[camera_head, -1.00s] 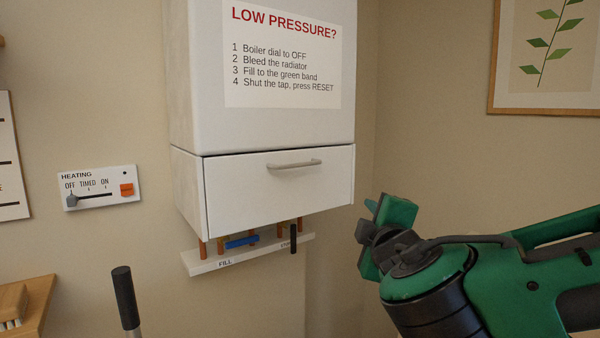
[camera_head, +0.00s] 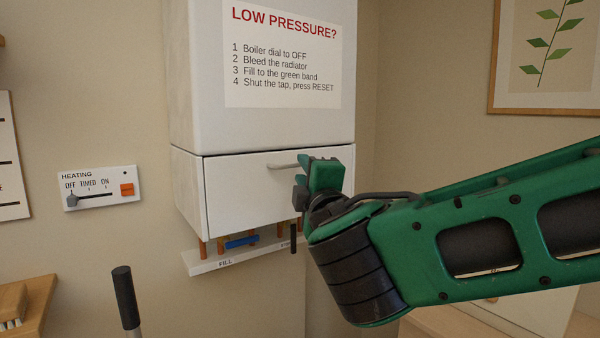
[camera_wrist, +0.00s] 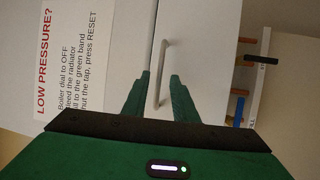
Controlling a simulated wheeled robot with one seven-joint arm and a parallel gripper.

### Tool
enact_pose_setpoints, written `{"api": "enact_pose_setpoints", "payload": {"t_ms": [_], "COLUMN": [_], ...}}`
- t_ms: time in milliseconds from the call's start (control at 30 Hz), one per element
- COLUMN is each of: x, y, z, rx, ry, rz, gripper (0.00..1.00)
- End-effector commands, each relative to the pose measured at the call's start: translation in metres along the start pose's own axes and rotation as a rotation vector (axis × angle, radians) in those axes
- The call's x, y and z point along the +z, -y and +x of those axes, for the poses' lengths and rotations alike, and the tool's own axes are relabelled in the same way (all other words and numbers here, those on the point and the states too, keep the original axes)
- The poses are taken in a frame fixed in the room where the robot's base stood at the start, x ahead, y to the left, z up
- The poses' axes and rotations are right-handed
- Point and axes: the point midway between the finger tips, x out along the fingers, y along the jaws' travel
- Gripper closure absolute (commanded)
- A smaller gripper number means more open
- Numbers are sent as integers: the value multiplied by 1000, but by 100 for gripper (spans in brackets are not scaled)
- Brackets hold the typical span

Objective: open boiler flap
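The boiler flap (camera_head: 250,195) is the white lower front panel of the boiler and sits flush under the upper casing, closed. Its curved grey handle (camera_head: 284,166) is partly hidden by my gripper in the head view. My gripper (camera_head: 320,164) is at the right end of the handle. In the wrist view the handle (camera_wrist: 161,70) runs lengthwise, with its near end between the two green fingers of my gripper (camera_wrist: 160,84). The fingers are apart, with a gap on either side of the handle. The flap also shows in the wrist view (camera_wrist: 190,60).
Under the boiler are copper pipes, a blue lever (camera_head: 241,242), a black lever (camera_head: 293,238) and a white FILL strip (camera_head: 225,263). A HEATING panel (camera_head: 97,188) is on the wall at left. A wooden shelf (camera_head: 25,310) is at lower left.

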Motion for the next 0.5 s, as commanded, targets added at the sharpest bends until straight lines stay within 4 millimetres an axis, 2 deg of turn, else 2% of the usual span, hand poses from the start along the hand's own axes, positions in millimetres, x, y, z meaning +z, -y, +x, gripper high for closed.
{"api": "enact_pose_setpoints", "payload": {"t_ms": [200,500], "x": [0,0], "y": [0,0], "z": [19,22], "rx": [0,0], "ry": [0,0], "rz": [1,0], "gripper": [74,74]}}
